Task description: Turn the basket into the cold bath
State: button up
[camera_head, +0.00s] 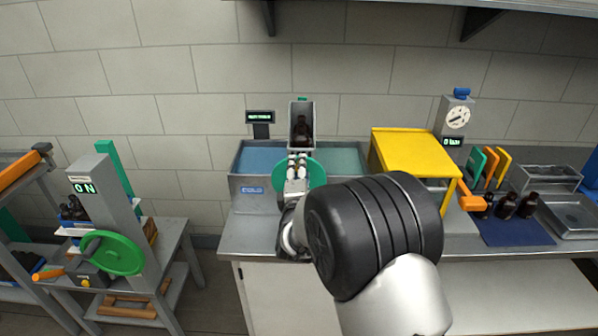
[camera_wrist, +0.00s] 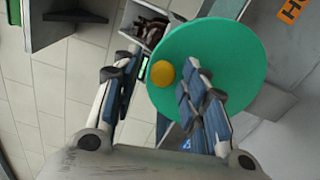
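The grey basket (camera_head: 302,107) stands raised behind and between two baths, with dark amber bottles (camera_head: 301,128) inside. The cold bath (camera_head: 262,158) is the left one, with bluish liquid and a blue COLD label. A green wheel (camera_head: 318,174) is at the front between the baths. In the wrist view the wheel (camera_wrist: 215,60) shows a yellow hub, and the basket (camera_wrist: 131,17) with bottles is behind it. My gripper (camera_head: 298,163) is at the wheel, fingers (camera_wrist: 160,78) apart, with part of the wheel seen between them. Contact cannot be told.
The right bath (camera_head: 342,158) has greenish liquid. A yellow box (camera_head: 402,148) stands close to its right. Farther right are a dial post (camera_head: 455,118), amber bottles on a blue mat (camera_head: 515,232) and metal trays. A cart with another green wheel (camera_head: 113,253) stands left, past a floor gap.

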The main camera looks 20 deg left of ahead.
jog(key=shift+s+f, duration=0.1)
jog(key=v, duration=1.1)
jog(key=shift+s+d, duration=0.2)
jog(key=shift+s, duration=0.15)
